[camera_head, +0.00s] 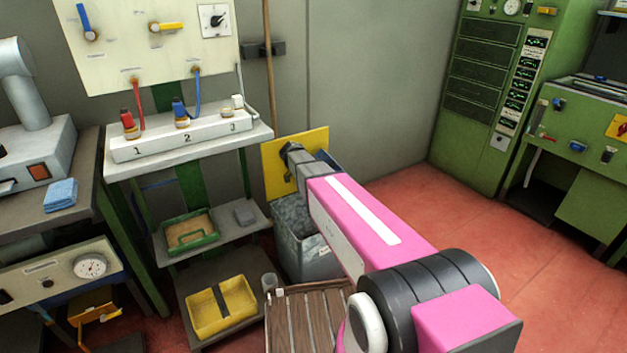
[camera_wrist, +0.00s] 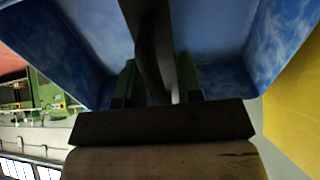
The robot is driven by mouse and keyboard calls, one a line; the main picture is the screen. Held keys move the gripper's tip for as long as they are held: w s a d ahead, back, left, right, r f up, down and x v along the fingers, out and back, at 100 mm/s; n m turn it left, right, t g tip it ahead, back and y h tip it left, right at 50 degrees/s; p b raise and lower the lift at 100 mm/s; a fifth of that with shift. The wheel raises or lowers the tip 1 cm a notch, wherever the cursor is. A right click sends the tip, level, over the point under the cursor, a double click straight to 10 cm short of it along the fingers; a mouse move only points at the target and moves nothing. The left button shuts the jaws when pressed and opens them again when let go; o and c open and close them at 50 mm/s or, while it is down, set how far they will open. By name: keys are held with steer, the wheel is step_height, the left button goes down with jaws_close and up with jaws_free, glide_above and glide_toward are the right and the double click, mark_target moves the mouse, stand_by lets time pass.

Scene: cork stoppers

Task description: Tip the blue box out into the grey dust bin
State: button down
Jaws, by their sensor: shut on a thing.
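The grey dust bin (camera_head: 300,247) stands on the floor against the wall, with a pale label on its front. My gripper (camera_head: 297,158) is over the bin at the end of my pink arm, its fingertips hidden in the head view. The blue box (camera_head: 323,157) shows only as a sliver behind my gripper. In the wrist view the blue box (camera_wrist: 88,38) fills the upper part, tilted, with its blue walls close to the camera. My gripper (camera_wrist: 156,82) is shut on the box, around a dark upright part. I cannot tell whether anything is left inside the box.
A yellow panel (camera_head: 283,180) stands behind the bin. A shelf unit with a white valve bench (camera_head: 185,137), a green tray (camera_head: 188,248) and a yellow tray (camera_head: 222,310) is left of it. A slatted wooden platform (camera_head: 305,325) lies in front. Red floor (camera_head: 440,215) is free to the right.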

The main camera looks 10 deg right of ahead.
steer(key=shift+w+d+r+y, duration=0.1)
steer(key=shift+d+r+y, duration=0.3)
steer(key=shift+r+y, duration=0.1)
steer(key=shift+d+f+g+y, duration=0.1)
steer(key=shift+d+g+y, duration=0.05)
steer(key=shift+g+y, duration=0.2)
steer(key=y, duration=0.1)
steer(key=d+f+y, duration=0.1)
steer(key=y, duration=0.1)
steer(key=g+y, duration=0.1)
steer(key=shift+w+d+f, duration=0.2)
steer(key=shift+w, duration=0.1)
steer(key=shift+d+f+y, duration=0.2)
steer(key=shift+f+y, duration=0.05)
steer(key=shift+y, duration=0.8)
steer(key=shift+s+g, duration=0.1)
steer(key=shift+g, duration=0.15)
